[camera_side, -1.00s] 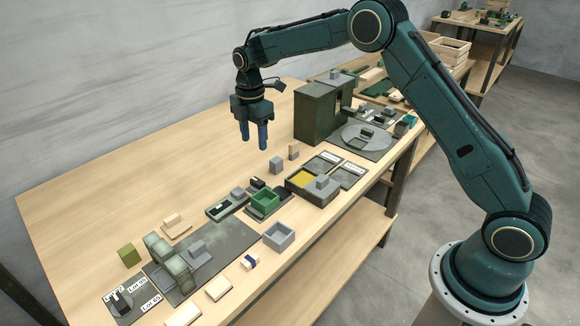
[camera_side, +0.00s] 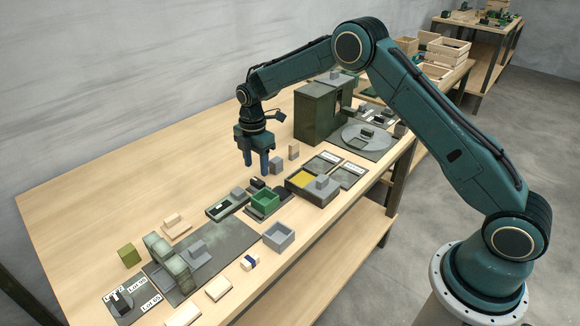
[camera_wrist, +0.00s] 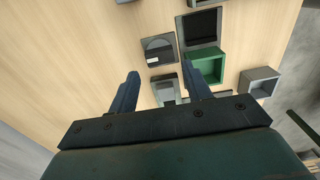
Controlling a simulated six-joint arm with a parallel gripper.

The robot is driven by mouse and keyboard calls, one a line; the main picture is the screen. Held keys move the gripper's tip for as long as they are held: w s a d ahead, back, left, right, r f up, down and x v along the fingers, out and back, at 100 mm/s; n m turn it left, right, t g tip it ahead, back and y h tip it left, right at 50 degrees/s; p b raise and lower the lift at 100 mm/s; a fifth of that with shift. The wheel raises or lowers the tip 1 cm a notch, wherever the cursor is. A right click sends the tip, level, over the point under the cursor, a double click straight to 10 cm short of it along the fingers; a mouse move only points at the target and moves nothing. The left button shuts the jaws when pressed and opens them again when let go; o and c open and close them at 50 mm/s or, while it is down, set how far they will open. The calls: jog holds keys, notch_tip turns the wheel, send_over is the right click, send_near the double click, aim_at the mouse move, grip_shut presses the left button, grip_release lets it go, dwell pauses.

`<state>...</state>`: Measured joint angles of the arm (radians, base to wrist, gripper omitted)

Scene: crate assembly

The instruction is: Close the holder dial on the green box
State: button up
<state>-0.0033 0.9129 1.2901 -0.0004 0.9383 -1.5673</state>
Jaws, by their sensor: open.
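The green box (camera_side: 264,201) is an open-topped square box on a dark holder base in the middle of the table. It also shows in the wrist view (camera_wrist: 206,66), right of my fingers. Small dark parts (camera_side: 258,183) sit just behind it in the side view. I cannot tell which part is the holder dial, or its position. My gripper (camera_side: 257,168) points down with its fingers apart and nothing between them. It is above and behind the green box in the side view. In the wrist view the gripper (camera_wrist: 160,81) frames a grey part.
A grey open box (camera_side: 279,236) stands in front of the green box. A tray with a yellow patch (camera_side: 301,179) is to its right, and a grey block (camera_side: 277,165) is close by my fingers. A tall dark green cabinet (camera_side: 318,112) stands behind right. The left rear table is clear.

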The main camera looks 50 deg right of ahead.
aim_at(257, 181)
jog(key=shift+f, duration=2.7)
jog(key=shift+c, duration=0.4)
jog(key=c, duration=0.6)
